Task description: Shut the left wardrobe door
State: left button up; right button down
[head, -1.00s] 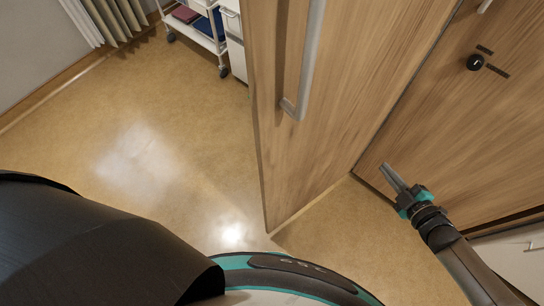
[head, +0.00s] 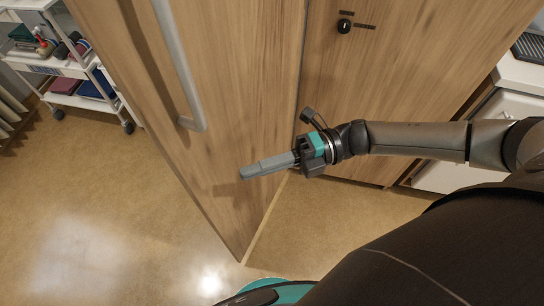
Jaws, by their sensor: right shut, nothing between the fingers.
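The left wardrobe door (head: 235,130) is wooden and stands open, jutting out toward me with a long metal handle (head: 181,70) on its face. The right wardrobe door (head: 400,85), with a small black lock, looks shut. My right gripper (head: 243,173) is shut and empty. It reaches in from the right, in front of the open door's lower part on the side facing the wardrobe's right door. Its fingertips are close to the door surface; I cannot tell whether they touch. My left gripper is not in view.
A white cabinet (head: 524,75) stands at the right. The floor (head: 110,200) left of the door is clear.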

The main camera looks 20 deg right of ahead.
aim_at(193, 174)
jog(key=shift+w+a, duration=0.55)
jog(key=shift+a, duration=0.55)
jog(key=shift+w+a, duration=0.5)
jog(key=shift+a, duration=0.55)
jog(key=shift+w+a, duration=0.55)
jog(key=shift+a, duration=0.55)
